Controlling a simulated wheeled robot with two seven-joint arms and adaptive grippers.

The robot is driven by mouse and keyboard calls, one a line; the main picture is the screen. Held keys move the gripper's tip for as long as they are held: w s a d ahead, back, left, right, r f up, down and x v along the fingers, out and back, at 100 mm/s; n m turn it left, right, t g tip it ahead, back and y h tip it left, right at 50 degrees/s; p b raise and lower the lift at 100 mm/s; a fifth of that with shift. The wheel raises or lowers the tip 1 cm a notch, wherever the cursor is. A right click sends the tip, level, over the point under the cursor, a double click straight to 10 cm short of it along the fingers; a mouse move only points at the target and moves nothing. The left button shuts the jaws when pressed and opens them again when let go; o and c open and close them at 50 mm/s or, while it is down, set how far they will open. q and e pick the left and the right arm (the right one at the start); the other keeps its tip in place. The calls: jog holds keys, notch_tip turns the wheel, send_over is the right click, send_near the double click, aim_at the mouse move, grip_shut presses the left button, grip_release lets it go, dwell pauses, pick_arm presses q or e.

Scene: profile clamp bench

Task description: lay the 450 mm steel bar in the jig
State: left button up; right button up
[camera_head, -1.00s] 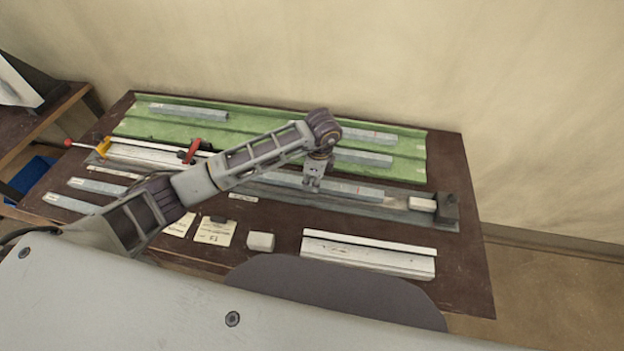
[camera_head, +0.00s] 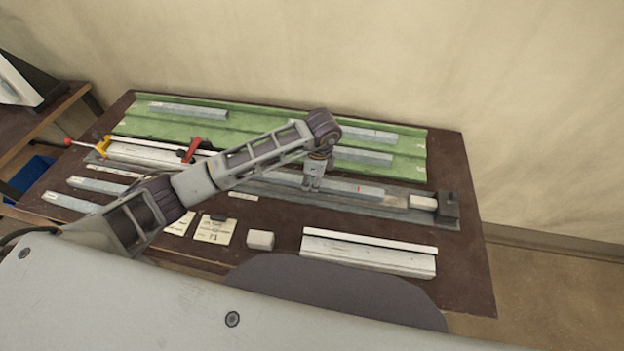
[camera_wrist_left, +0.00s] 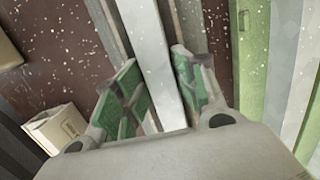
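A long grey steel bar (camera_head: 350,187) lies lengthwise along the jig (camera_head: 395,208), a long grey rail with a dark end block (camera_head: 447,208) on the right. Its length marking is not readable. My left gripper (camera_head: 313,187) is low over the bar, fingers pointing down. In the left wrist view the bar (camera_wrist_left: 150,45) runs between the two green-padded fingers (camera_wrist_left: 158,82), which stand apart on either side of it with a narrow gap. I cannot tell whether the bar sits fully down in the jig. My arm hides the jig's middle-left. My right gripper is not in view.
A red-handled clamp (camera_head: 190,150) stands at the jig's left part. In front are a pale block (camera_head: 260,240), paper cards (camera_head: 214,230) and a white profile (camera_head: 368,258).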

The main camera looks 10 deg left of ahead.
pick_arm(q)
jog(key=shift+s+f, duration=0.15)
jog(key=shift+f, duration=0.35)
jog(key=shift+r, duration=0.25)
jog(key=shift+r+p, duration=0.4)
jog(key=shift+r, duration=0.1)
notch_tip(320, 180, up, 12)
jog(key=d+b, duration=0.1)
jog(key=shift+d, duration=0.2)
jog(key=shift+r, duration=0.1)
dwell(0.7)
